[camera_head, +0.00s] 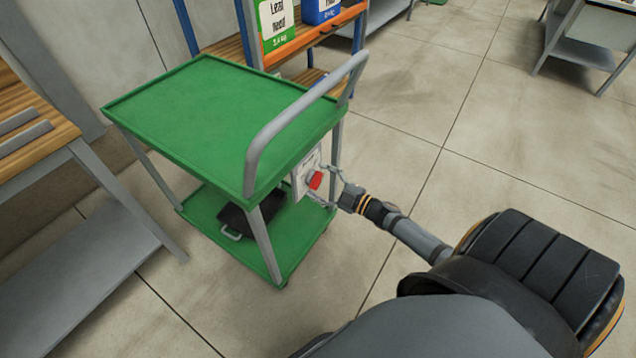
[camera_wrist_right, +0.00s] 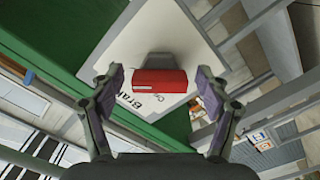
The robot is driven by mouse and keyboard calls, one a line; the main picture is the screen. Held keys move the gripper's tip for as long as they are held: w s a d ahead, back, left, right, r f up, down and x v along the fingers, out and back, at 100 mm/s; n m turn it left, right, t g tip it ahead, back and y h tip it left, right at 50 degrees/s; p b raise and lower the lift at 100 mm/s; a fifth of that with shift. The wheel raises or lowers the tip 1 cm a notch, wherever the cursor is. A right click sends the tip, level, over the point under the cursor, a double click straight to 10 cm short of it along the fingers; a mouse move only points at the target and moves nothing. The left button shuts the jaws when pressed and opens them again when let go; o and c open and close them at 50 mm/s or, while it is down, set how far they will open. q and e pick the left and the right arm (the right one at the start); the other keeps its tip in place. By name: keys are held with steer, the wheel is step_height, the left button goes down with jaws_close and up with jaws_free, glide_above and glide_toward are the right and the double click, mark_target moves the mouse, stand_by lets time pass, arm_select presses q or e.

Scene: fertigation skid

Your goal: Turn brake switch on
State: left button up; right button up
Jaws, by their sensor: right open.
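The brake switch is a red handle (camera_head: 316,180) on a white labelled plate (camera_head: 301,183), mounted on the side of the green cart (camera_head: 210,110) below its push handle. My right gripper (camera_head: 323,187) is open, with its fingertips close to the plate on either side of the red handle. In the right wrist view the red handle (camera_wrist_right: 160,82) lies between the two open fingers (camera_wrist_right: 160,90), with a visible gap on each side. A grey piece shows behind it. The print on the plate (camera_wrist_right: 165,30) is partly covered. My left gripper is not in view.
The cart's grey push handle (camera_head: 290,118) rises above the switch. A black tray (camera_head: 250,217) sits on the lower shelf. A wooden bench (camera_head: 30,130) stands at left, and a rack with green and blue boxes (camera_head: 277,22) behind. The floor at right is mostly clear.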

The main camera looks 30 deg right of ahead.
steer(key=shift+w+a, duration=0.15)
steer(key=shift+w, duration=0.05)
steer(key=shift+c, duration=0.3)
steer(key=c, duration=1.1)
